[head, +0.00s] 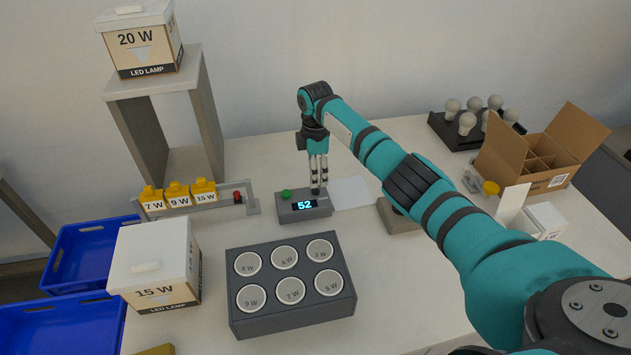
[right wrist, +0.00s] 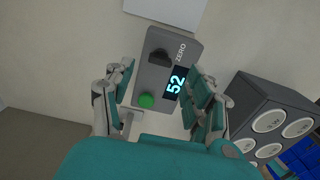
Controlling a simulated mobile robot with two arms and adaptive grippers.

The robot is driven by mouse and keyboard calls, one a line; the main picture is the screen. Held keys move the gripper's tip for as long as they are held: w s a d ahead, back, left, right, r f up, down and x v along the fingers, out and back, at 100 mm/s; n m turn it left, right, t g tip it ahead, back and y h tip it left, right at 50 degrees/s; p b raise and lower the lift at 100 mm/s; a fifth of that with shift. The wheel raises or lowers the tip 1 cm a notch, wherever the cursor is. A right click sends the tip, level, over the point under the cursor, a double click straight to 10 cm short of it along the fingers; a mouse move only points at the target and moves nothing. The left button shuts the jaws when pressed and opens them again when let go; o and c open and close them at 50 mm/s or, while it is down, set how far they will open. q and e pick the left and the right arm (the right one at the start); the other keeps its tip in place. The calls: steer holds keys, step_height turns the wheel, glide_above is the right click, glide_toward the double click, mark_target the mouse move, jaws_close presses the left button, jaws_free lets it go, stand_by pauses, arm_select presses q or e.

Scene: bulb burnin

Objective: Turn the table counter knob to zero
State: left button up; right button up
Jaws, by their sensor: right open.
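The table counter (head: 304,208) is a grey box on the table, and its lit display reads 52. A green button (head: 286,194) is on its top. In the right wrist view the counter (right wrist: 152,78) shows a black knob (right wrist: 160,57) beside the word ZERO, with the green button (right wrist: 146,101) at the other end. My right gripper (head: 318,184) points down over the knob end of the counter, its fingers open and empty. In the wrist view its fingers are on either side of the counter. Contact with the knob cannot be told. My left gripper is not in view.
A dark block with several round wattage-marked sockets (head: 236,300) stands in front of the counter. A rail with yellow bins (head: 178,200) is left, beside a 15 W box (head: 150,255). An open carton (head: 550,150) and a bulb rack (head: 450,134) are at right.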

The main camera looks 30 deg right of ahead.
mark_target(316, 189)
step_height(316, 189, down, 5)
stand_by(0.3)
steer(key=c, duration=1.1)
